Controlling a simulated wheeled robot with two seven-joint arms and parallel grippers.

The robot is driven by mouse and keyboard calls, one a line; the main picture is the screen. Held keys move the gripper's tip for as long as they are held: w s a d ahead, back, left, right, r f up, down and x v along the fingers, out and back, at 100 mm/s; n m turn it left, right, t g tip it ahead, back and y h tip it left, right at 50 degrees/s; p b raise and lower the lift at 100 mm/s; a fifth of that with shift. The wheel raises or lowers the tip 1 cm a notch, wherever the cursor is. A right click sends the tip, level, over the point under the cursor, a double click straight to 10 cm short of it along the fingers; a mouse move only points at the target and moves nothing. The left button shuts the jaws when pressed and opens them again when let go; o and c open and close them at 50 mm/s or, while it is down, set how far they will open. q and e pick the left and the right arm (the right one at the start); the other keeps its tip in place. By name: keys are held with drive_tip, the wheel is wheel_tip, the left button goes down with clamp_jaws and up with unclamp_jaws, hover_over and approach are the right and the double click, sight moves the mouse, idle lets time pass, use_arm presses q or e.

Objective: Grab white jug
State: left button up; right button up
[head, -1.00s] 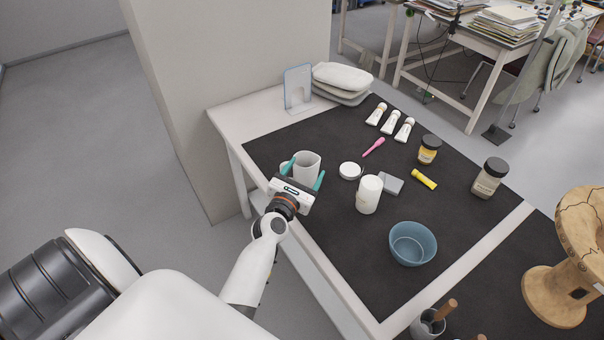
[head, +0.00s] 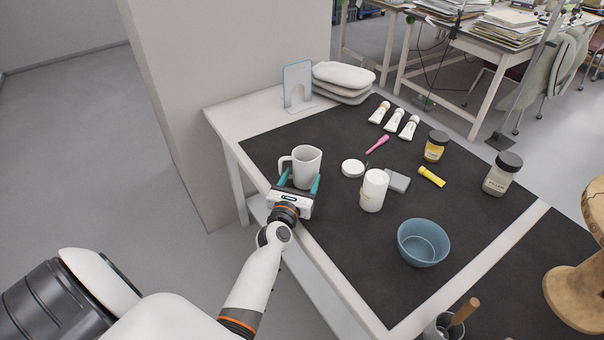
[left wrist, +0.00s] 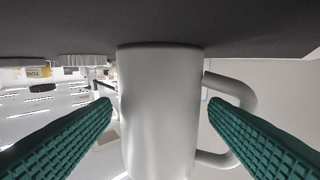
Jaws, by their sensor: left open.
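The white jug (head: 307,165) stands upright on the dark mat near the table's left edge, its handle toward the left in the head view. My left gripper (head: 299,184) is open at the jug, with its green fingers on either side of the jug's lower part. In the left wrist view the jug (left wrist: 160,110) fills the middle between the two fingers, and its handle (left wrist: 238,95) reaches behind the right finger. Gaps show between the fingers and the jug's body. My right gripper is not in view.
A white jar (head: 373,191), a white lid (head: 352,168) and a grey block (head: 397,181) lie to the right of the jug. A blue bowl (head: 423,243) is nearer the front. A metal bookend (head: 298,85) and stacked pale pads (head: 343,76) stand behind.

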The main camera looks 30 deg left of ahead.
use_arm(q)
drive_tip(key=b+x, duration=0.1)
drive_tip(key=x, duration=0.4)
drive_tip(key=shift+w+a, duration=0.1)
drive_tip(key=shift+w, duration=0.2)
drive_tip(key=shift+c, duration=0.2)
drive_tip(key=shift+r, duration=0.1)
drive_tip(key=c, duration=0.9)
